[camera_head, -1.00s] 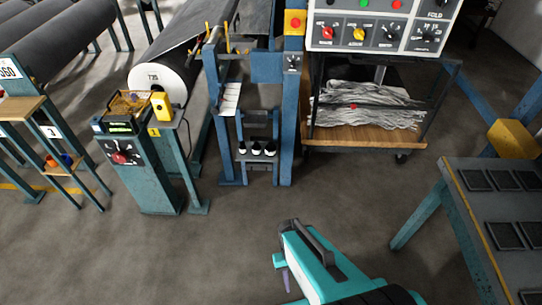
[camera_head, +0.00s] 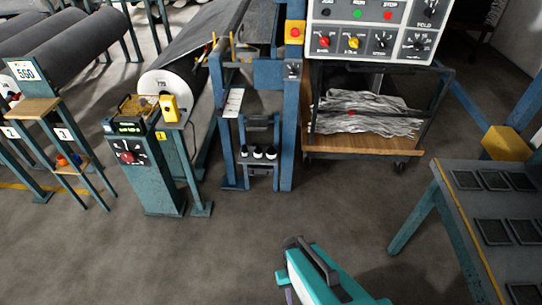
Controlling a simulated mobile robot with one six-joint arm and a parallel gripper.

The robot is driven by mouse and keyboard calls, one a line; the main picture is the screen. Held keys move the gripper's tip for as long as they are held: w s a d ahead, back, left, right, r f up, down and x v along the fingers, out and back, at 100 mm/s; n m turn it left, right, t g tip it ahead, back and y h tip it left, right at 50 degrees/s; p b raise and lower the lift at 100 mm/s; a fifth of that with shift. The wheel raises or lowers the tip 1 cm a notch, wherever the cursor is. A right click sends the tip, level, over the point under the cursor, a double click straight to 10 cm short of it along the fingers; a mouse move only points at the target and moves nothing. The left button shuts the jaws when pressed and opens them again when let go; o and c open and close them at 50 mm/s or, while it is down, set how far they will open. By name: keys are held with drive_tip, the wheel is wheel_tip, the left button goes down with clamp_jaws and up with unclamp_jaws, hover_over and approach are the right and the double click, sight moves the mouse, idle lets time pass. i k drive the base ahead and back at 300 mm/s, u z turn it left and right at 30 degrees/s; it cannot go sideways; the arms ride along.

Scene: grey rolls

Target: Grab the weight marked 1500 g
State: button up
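Three small dark weights with white lower parts sit in a row on a little shelf in the blue frame: a left one (camera_head: 243,151), a middle one (camera_head: 257,153) and a right one (camera_head: 271,153). Their markings are too small to read, so I cannot tell whether one is the 1500 g weight. My teal arm end with my gripper (camera_head: 287,292) is at the bottom centre, well in front of the frame and apart from the weights. The fingers are mostly hidden or cut off, so their opening does not show.
A teal control post (camera_head: 150,172) stands left of the blue frame. A wooden-decked cart (camera_head: 362,145) with grey scrap is to its right. A teal table (camera_head: 455,225) with dark trays is at the right. The grey floor (camera_head: 235,235) in front of the frame is clear.

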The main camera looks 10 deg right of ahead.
sight(271, 151)
drive_tip(key=z, duration=0.75)
drive_tip(key=i, duration=1.15)
drive_tip(key=z, duration=0.95)
drive_tip(key=k, duration=0.15)
drive_tip(key=u, duration=3.05)
